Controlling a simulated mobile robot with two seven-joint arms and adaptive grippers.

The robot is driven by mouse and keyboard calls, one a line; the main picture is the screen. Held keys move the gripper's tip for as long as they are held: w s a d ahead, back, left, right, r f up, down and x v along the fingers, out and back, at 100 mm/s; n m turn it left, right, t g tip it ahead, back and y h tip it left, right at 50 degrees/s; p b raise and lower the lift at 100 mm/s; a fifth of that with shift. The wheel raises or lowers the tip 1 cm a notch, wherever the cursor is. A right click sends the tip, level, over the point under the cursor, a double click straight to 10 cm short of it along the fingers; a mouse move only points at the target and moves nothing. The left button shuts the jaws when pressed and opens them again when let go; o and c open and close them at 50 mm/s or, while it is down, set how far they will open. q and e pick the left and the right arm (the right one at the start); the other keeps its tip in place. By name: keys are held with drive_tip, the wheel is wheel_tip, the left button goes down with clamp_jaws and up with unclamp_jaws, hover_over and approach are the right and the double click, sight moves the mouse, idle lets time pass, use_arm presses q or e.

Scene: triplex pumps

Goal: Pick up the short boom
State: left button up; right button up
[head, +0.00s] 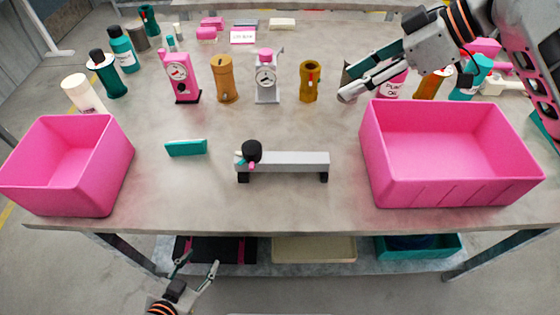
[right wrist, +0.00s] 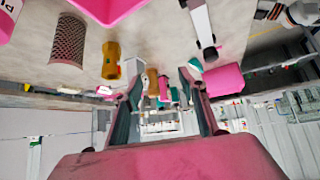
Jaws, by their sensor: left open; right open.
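A short light-grey bar (head: 300,160), the thing that looks most like the short boom, lies level near the table's front middle. It has black feet and a black round knob (head: 251,151) at its left end. In the right wrist view, what looks like the same bar (right wrist: 198,20) shows at the top with a dark end. My right gripper (head: 334,90) is open and empty, above the table behind the bar and to its right. Its two fingers also show in the right wrist view (right wrist: 159,88). My left gripper (head: 197,268) is open and empty, low in front of the table.
Pink bins stand at left (head: 110,165) and right (head: 450,197). A teal block (head: 186,148) lies left of the bar. Bottles, a pink gauge (head: 180,75), a grey gauge (head: 266,80) and brown containers (head: 224,80) line the back. The table between bar and back row is clear.

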drive_tip(key=s+a+f+n+g+h, duration=0.2)
drive_tip(key=s+a+n, duration=0.1)
drive_tip(key=s+a, duration=0.2)
drive_tip(key=n+g+h, duration=0.1)
hover_over(302, 157)
drive_tip(key=d, duration=0.3)
drive_tip(key=f, duration=0.7)
drive_tip(key=shift+s+a, duration=0.1)
drive_tip(key=shift+a, duration=0.15)
drive_tip(key=shift+x, duration=3.2)
drive_tip(key=shift+c, duration=0.4)
clamp_jaws()
